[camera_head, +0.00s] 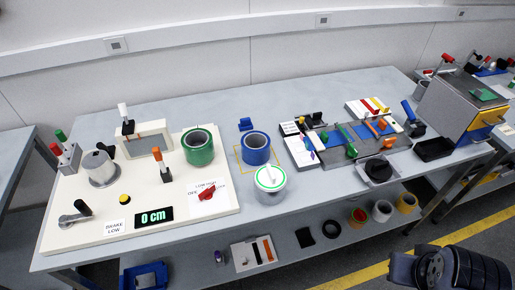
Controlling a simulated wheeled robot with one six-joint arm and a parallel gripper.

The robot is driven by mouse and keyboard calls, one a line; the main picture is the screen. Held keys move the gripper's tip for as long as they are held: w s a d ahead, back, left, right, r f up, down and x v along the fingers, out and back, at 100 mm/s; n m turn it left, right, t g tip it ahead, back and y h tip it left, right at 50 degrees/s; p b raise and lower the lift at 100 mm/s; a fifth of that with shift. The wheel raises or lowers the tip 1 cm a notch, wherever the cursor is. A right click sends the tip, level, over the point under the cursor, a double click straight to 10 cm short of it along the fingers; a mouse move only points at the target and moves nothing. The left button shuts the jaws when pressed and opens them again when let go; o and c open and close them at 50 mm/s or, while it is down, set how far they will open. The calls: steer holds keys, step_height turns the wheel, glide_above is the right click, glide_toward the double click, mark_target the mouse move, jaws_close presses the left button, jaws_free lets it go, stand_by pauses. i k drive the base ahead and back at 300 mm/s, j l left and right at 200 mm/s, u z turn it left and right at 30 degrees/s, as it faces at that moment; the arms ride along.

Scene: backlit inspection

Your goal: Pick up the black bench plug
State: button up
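A squat, round black object (378,171) sits on a light square base near the front right of the grey bench (330,190). It looks most like the black bench plug, but I cannot be sure at this size. Small upright black pieces (317,118) also stand at the back of the fixture area. Dark rounded links of my own arm show at the bottom right corner, in front of the bench and apart from the round black object. My gripper's fingers do not show.
A cream panel (75,232) with controls fills the left. Right are a black tray (434,149) and a grey machine (452,105). A lower shelf holds rolls.

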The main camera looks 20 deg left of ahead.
mark_target(378, 168)
steer(key=i+l+u, duration=0.15)
steer(key=i+u, duration=0.15)
steer(key=i, duration=0.15)
steer(key=i+l+u, duration=0.35)
steer(key=i+j, duration=0.1)
steer(key=i, duration=0.05)
